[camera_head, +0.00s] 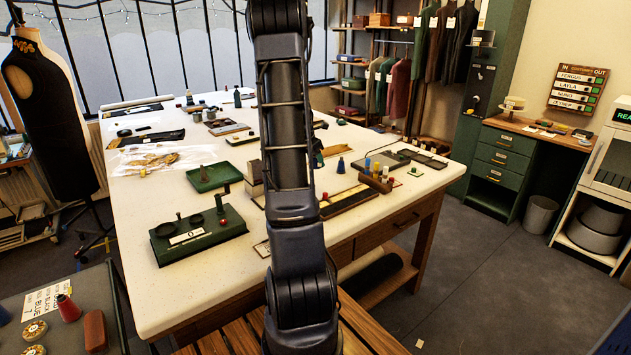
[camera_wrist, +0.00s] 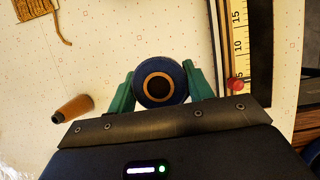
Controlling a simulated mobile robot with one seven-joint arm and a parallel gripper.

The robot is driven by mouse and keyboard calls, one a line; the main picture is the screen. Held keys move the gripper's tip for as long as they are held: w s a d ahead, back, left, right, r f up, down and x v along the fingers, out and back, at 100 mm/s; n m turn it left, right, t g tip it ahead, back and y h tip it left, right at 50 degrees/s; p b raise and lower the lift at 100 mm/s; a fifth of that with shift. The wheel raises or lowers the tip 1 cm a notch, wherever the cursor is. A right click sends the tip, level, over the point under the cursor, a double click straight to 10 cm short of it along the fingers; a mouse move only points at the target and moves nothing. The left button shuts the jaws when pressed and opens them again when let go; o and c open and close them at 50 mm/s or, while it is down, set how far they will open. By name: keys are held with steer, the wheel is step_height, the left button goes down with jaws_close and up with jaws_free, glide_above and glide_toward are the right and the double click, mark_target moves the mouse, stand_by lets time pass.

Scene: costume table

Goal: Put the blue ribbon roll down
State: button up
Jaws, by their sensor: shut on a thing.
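The blue ribbon roll (camera_wrist: 181,80) is in the wrist view, end-on, with a tan core ring and a dark centre. My gripper (camera_wrist: 160,70) is shut on it, with one green finger on each side. The pale dotted surface (camera_wrist: 110,50) lies beyond the roll. I cannot tell whether the roll touches it or hangs above it. In the head view my arm stands in front of the white worktable (camera_head: 215,285), and the gripper and the roll are hidden behind it.
In the wrist view, an orange-brown spool (camera_wrist: 75,108) lies left of the gripper, gold trim (camera_wrist: 38,8) lies at top left, and a yellow ruler (camera_wrist: 237,45) and red knob (camera_wrist: 235,84) are at right. In the head view, a green scale (camera_head: 200,238) and green tray (camera_head: 207,178) stand left of my arm.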

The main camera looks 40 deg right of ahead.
steer(key=shift+f, duration=4.75)
steer(key=shift+f, duration=0.15)
steer(key=o, duration=1)
